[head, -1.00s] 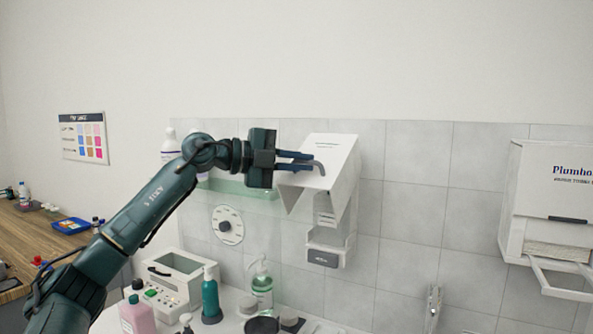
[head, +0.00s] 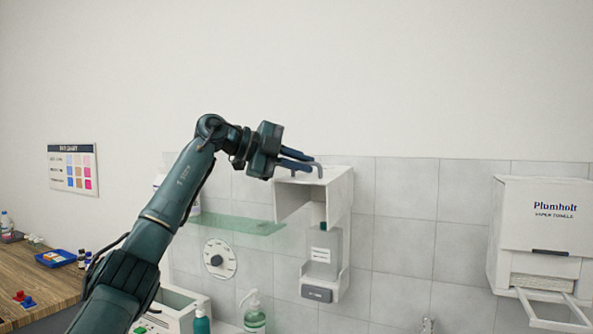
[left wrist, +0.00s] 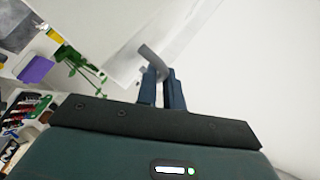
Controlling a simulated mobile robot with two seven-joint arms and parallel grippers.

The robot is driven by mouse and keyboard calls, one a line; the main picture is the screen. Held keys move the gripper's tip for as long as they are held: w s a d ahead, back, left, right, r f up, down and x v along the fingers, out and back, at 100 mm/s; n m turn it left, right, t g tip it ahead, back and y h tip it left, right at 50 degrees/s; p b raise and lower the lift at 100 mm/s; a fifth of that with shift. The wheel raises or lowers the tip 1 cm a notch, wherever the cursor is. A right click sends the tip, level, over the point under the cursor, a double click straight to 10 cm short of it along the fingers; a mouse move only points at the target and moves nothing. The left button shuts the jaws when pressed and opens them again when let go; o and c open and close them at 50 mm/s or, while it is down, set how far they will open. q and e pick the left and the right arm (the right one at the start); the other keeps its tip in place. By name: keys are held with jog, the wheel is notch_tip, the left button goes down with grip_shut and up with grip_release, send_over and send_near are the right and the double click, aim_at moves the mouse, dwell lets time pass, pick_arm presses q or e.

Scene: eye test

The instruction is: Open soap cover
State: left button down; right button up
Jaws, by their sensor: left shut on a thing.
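The white soap dispenser (head: 320,262) hangs on the tiled wall, its front exposed below the raised cover. The cover (head: 341,190) is swung up, its top face near level and its underside open toward me. My left gripper (head: 308,164) is shut on the grey handle (head: 320,171) at the cover's upper edge. In the left wrist view the two blue fingers (left wrist: 163,84) are close together at the grey handle (left wrist: 152,57), with the pale cover (left wrist: 135,45) behind. The exact contact is partly hidden by the fingers. My right gripper is not in view.
A green glass shelf (head: 240,226) and a round dial (head: 219,259) are on the wall left of the dispenser. A paper towel dispenser (head: 545,235) hangs at the right. The wall above is clear.

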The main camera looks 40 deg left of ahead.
pick_arm(q)
jog(key=shift+w+a+r, duration=0.1)
jog(key=shift+w+r, duration=0.1)
jog(key=shift+r, duration=0.4)
jog(key=shift+r, duration=0.15)
jog(key=c, duration=1.5)
grip_release()
jog(key=shift+w, duration=0.15)
jog(key=shift+f, duration=0.2)
jog(key=shift+a, duration=0.1)
